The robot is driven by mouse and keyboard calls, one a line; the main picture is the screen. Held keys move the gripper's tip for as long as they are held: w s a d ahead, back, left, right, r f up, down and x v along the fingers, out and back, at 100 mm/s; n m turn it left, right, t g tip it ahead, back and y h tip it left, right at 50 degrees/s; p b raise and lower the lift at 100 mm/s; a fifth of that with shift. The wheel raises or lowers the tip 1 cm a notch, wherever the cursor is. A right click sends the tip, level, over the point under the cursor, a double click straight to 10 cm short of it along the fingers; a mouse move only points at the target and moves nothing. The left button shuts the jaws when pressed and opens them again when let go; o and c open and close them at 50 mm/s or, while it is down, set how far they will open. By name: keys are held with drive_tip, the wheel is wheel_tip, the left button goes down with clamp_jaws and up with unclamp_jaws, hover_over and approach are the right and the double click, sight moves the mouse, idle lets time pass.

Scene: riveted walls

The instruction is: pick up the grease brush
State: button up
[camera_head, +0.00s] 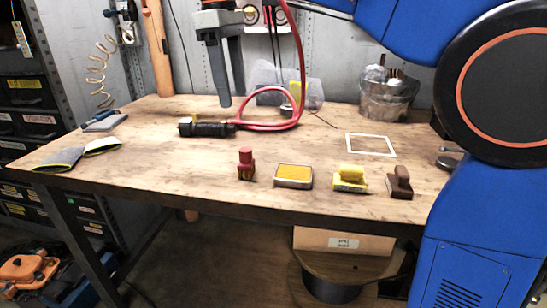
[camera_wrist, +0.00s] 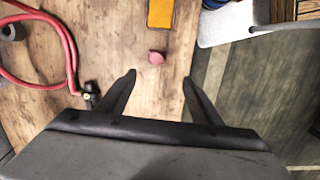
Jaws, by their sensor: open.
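I cannot tell for certain which thing is the grease brush. A yellow-handled block (camera_head: 350,178) and a brown-handled block (camera_head: 400,183) stand side by side near the table's front edge; either could be a brush. My gripper (camera_head: 232,98) is open and empty, pointing down above the table, left of and behind both blocks. In the wrist view my gripper (camera_wrist: 160,76) has its fingers apart, with a small red knobbed object (camera_wrist: 156,57) beyond the fingertips. Neither block can be made out in the wrist view.
The red object (camera_head: 246,163) and a yellow pad in a tray (camera_head: 294,176) stand left of the blocks. A black tool (camera_head: 207,128) with a red hose lies behind. A metal bucket (camera_head: 388,100) stands at the back right. A white square outline (camera_head: 371,145) is clear.

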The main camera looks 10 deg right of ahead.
sight(245, 149)
drive_tip(key=f, duration=0.5)
drive_tip(key=d+f, duration=0.1)
drive_tip(key=f, duration=0.5)
drive_tip(key=d+f, duration=0.1)
drive_tip(key=f, duration=0.4)
drive_tip(key=shift+w+f, duration=0.15)
drive_tip(key=shift+f, duration=0.1)
drive_tip(key=c, duration=1.3)
drive_tip(key=shift+r, duration=0.1)
